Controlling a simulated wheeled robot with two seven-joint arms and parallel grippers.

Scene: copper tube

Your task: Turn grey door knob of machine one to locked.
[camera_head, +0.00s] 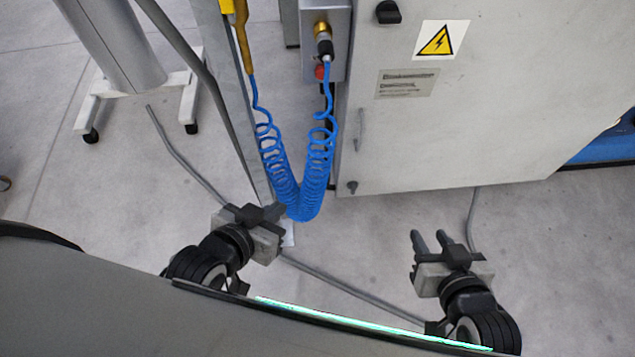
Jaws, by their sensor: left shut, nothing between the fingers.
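A light grey machine cabinet (480,110) stands at the upper right with its door facing me. A dark knob (388,12) sits on it near the top edge of the head view. My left gripper (272,212) is shut and empty, low in front of the blue hose. My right gripper (430,238) has its two fingers apart and empty, below the cabinet. Both are well apart from the knobs.
A coiled blue hose (318,170) hangs from a grey box (326,40) left of the cabinet. A metal post (235,100) stands beside it. A wheeled stand (130,100) is at the upper left. A grey cable (340,285) crosses the floor. The floor below the cabinet is mostly clear.

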